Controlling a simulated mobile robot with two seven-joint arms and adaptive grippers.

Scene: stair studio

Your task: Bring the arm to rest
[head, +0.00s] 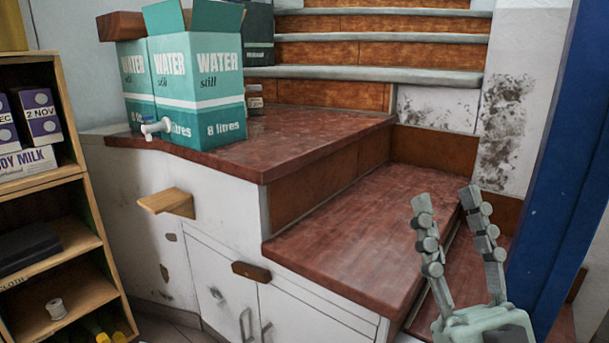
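My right gripper (447,208) shows at the lower right of the head view. Its two grey-green fingers point up and stand apart, with nothing between them. It is in front of the right end of the lower red-brown step (345,235). My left gripper is not in the head view.
A teal water box (200,90) with a white tap stands on the upper red-brown landing (290,135). A wooden shelf (75,175) with boxes is at the left. A blue post (570,150) stands close on the right. The lower step top is clear.

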